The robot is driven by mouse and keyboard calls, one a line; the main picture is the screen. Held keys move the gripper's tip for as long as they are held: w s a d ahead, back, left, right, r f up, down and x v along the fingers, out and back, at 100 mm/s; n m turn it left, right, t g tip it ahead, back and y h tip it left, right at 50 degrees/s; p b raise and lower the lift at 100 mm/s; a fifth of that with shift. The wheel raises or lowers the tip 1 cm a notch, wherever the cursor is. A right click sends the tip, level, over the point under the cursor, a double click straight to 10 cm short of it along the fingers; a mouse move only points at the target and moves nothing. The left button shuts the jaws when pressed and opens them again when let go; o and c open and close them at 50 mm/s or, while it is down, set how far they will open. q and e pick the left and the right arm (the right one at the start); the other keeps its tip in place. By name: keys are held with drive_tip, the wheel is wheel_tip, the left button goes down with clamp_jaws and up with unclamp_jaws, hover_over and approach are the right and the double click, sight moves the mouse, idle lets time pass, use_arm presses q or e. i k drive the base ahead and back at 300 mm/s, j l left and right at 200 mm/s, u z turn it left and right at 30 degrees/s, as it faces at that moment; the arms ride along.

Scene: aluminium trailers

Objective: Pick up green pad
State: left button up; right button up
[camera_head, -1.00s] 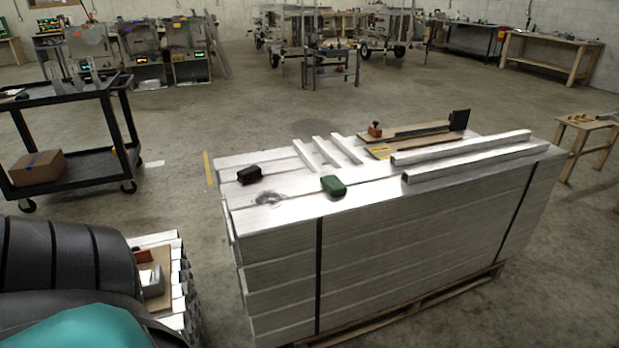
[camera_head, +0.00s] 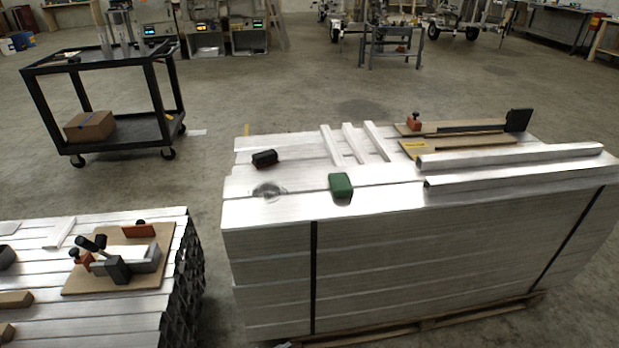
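The green pad (camera_head: 341,186) is a small rounded block. It lies on top of the large stack of aluminium bars (camera_head: 290,212), near its front edge and left of centre. Nothing touches or covers it. Neither of my grippers shows in the head view.
On the same stack lie a black block (camera_head: 264,157), a grey coil (camera_head: 268,191), several loose bars (camera_head: 510,156) and a wooden board with an orange clamp (camera_head: 414,121). A lower stack (camera_head: 100,318) stands at left. A black cart (camera_head: 110,100) stands behind; open floor lies between.

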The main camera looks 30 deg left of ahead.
sight(340, 184)
drive_tip(key=i+l+u, duration=0.2)
drive_tip(key=u, duration=0.25)
drive_tip(key=i+l+u, duration=0.2)
drive_tip(key=l+u, duration=0.15)
drive_tip(key=u, duration=0.15)
drive_tip(key=i+l+u, duration=0.1)
drive_tip(key=l+u, duration=0.65)
drive_tip(key=u, duration=0.15)
